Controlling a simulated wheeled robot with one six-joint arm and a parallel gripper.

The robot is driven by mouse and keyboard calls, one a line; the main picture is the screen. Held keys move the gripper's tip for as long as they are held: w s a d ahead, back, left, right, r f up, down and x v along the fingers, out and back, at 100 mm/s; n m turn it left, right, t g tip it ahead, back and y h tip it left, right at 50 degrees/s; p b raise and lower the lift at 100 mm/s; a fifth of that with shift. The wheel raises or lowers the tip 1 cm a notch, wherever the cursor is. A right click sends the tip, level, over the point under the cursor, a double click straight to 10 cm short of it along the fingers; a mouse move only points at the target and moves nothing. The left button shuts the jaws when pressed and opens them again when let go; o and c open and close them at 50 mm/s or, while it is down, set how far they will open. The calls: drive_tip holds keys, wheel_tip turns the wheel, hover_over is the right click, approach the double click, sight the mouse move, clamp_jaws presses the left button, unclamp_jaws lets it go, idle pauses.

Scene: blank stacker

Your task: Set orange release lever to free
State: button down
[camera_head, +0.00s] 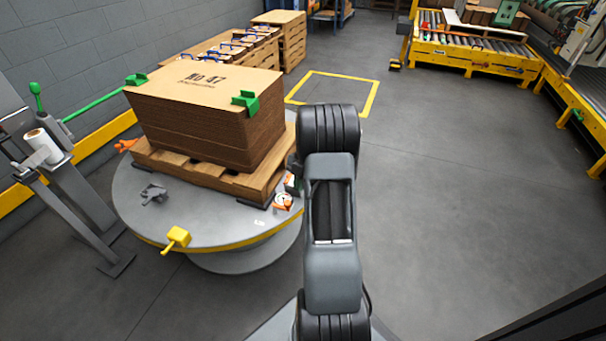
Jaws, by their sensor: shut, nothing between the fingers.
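A small orange part (284,201) with a white, dial-like face sits at the right edge of the round grey turntable (215,226), beside the pallet's near right corner. It may be the release lever, but it is too small to read its setting. Another orange piece (126,146) shows at the turntable's far left, beside the pallet. My arm stands upright in the middle of the view, just right of the turntable. My gripper is not visible; my own arm links seem to hide it.
A wooden pallet (205,177) on the turntable carries a tall cardboard stack (190,124) with green corner clips (246,102). A yellow handle (177,239) sticks out at the front rim. A grey stand (75,190) is at left. The floor at right is clear.

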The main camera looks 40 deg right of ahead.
drive_tip(key=shift+s+a+r+b, duration=0.1)
drive_tip(key=shift+s+a+b, duration=0.2)
drive_tip(key=shift+a, duration=0.65)
drive_tip(key=shift+s+a+b, duration=0.2)
drive_tip(key=shift+s+a, duration=0.05)
drive_tip(key=shift+a, duration=0.7)
drive_tip(key=shift+d, duration=0.15)
drive_tip(key=shift+s+m, duration=0.15)
drive_tip(key=shift+m, duration=0.25)
drive_tip(key=shift+a+m, duration=0.3)
drive_tip(key=shift+t, duration=0.3)
